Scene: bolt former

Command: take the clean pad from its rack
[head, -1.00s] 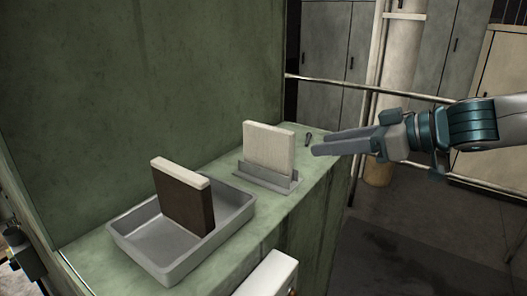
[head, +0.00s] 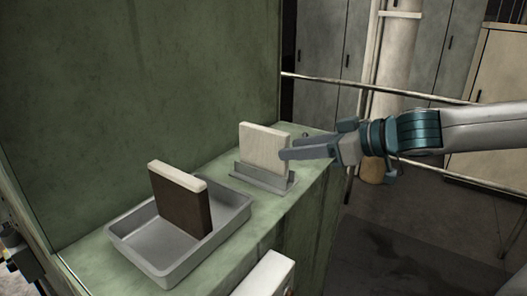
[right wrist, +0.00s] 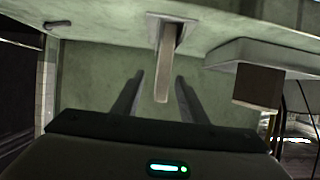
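The clean pad (head: 260,150) is a pale, upright slab standing in a low grey metal rack (head: 252,178) on the green ledge. My right gripper (head: 283,152) is at the pad's right edge in the head view, with its fingers pointing left toward it. In the right wrist view the pad (right wrist: 163,75) shows edge-on between the two spread fingers (right wrist: 160,82), with a gap on each side. The gripper is open and holds nothing. My left gripper is out of view.
A grey tray (head: 150,256) left of the rack holds a dark brown pad with a pale top edge (head: 182,205). A small dark object (right wrist: 57,24) lies on the ledge beyond the rack. A green wall (head: 140,90) rises behind the ledge.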

